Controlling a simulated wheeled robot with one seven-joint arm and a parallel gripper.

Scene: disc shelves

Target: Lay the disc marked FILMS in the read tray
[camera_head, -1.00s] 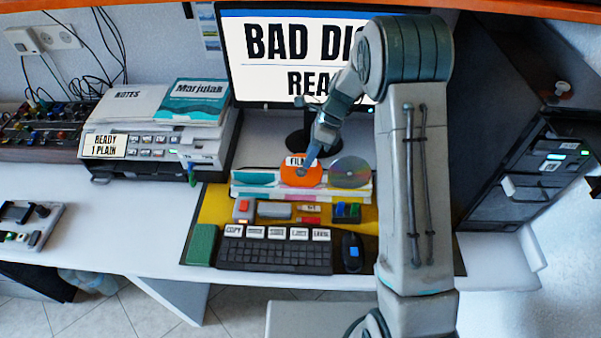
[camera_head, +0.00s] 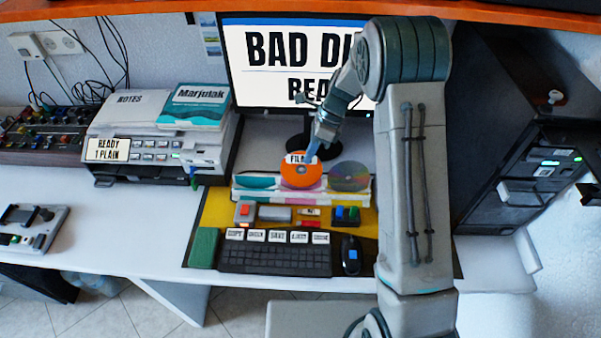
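The orange disc (camera_head: 300,178) bears a white label that reads as FILMS, partly covered. It stands nearly upright at the low shelf (camera_head: 262,194) below the monitor. My gripper (camera_head: 312,155) is at the disc's upper right edge, overlapping the label in the picture. Its fingers are too small to tell whether they hold the disc. A dark tower (camera_head: 490,140) stands at the right, with a pale tray-like part (camera_head: 520,193) on its front. No label marks it as the read tray.
A grey disc (camera_head: 349,177) stands right of the orange one. Small coloured devices, a keyboard (camera_head: 275,258) and a mouse (camera_head: 350,255) lie in front. The monitor (camera_head: 285,60) is close behind my arm. The desk at the left has clear white room.

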